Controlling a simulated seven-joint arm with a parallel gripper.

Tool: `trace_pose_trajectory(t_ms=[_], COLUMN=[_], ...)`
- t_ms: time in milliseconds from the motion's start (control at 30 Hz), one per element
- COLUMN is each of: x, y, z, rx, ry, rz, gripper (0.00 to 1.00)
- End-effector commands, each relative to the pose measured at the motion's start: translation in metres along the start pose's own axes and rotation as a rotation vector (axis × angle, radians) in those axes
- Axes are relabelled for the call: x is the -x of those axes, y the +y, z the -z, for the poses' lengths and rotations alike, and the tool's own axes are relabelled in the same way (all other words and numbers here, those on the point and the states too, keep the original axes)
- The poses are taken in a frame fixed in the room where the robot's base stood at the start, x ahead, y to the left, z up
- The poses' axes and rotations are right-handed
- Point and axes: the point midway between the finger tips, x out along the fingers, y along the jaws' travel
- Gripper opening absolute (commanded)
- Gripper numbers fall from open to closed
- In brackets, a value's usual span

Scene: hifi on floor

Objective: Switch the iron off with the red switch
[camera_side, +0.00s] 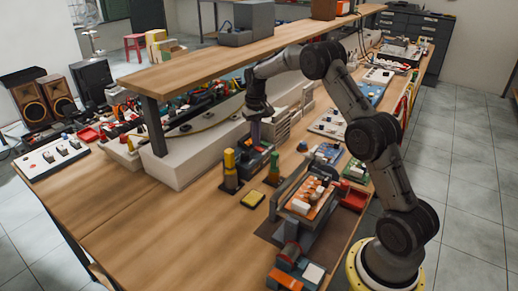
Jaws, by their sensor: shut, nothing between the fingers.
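A dark box-shaped unit (258,164), which looks like the iron's station, stands on the bench just in front of the white raised block. My gripper (255,141) is shut and empty, pointing down at the top of this unit. I cannot tell whether the fingertips touch it. The red switch is too small, or hidden by my gripper, to make out.
A wooden shelf (200,72) runs above the bench behind my gripper, over the white block (190,165). A yellow sponge-like pad (252,199) lies in front. A board fixture (312,195) and red tray (355,197) are at right. The bench's left front is clear.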

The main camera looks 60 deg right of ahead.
Motion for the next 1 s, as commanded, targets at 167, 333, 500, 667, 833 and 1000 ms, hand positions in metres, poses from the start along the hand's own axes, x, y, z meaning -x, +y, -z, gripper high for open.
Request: trace_pose_trajectory(t_ms=[167,333,500,667,833,1000], x=[-0.003,-0.005,-0.007,-0.009,-0.012,-0.009], y=[0.0,0.0,0.0,0.0,0.0,0.0], z=[0.0,0.0,0.0,0.0,0.0,0.0], rx=[0.0,0.0,0.0,0.0,0.0,0.0], ry=[-0.001,-0.001,-0.001,-0.001,-0.002,-0.001], rz=[0.0,0.0,0.0,0.0,0.0,0.0], gripper=[0.0,0.0,0.0,0.0,0.0,0.0])
